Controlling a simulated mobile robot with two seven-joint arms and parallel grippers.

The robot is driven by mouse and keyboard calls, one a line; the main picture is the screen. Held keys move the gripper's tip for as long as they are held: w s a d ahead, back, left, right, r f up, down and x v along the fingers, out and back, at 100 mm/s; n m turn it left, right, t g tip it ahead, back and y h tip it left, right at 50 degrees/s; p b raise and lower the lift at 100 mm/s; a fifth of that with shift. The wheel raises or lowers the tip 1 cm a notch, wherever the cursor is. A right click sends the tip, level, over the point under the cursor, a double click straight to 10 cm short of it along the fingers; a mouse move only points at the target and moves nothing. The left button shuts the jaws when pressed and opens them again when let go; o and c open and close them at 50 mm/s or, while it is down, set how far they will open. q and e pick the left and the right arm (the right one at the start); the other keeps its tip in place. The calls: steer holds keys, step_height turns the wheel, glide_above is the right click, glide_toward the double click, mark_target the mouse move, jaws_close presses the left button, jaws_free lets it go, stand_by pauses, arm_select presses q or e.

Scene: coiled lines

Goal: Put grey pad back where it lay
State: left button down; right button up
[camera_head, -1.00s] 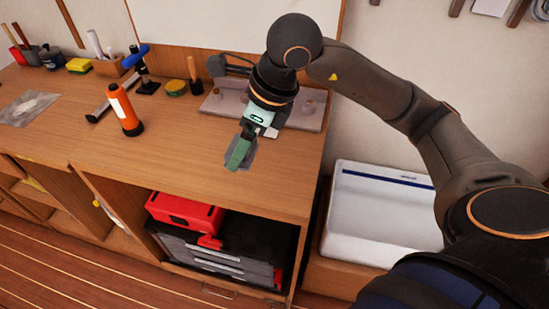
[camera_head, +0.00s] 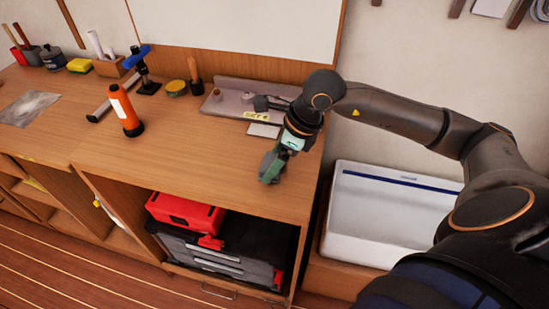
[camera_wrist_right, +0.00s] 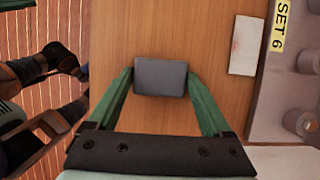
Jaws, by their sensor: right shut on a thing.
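The grey pad (camera_wrist_right: 160,76) is a small dark grey block with rounded corners in the right wrist view. It sits between the two green fingertips of my right gripper (camera_head: 270,169), which is shut on it. The gripper points down over the right part of the wooden bench top (camera_head: 215,180), close to its front. In the head view the fingers mostly hide the pad. I cannot tell whether the pad touches the wood. My left gripper is not in view.
A pale flat card (camera_head: 263,130) lies by the grey tray (camera_head: 231,104), which has a yellow label reading SET 6 (camera_wrist_right: 277,26). An orange flashlight (camera_head: 125,111) stands further left. The bench between is clear. A white basin (camera_head: 385,215) is off the right end.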

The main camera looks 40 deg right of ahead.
steer(key=shift+f, duration=0.15)
steer(key=o, duration=1.1)
steer(key=shift+r, duration=0.2)
steer(key=v, duration=1.2)
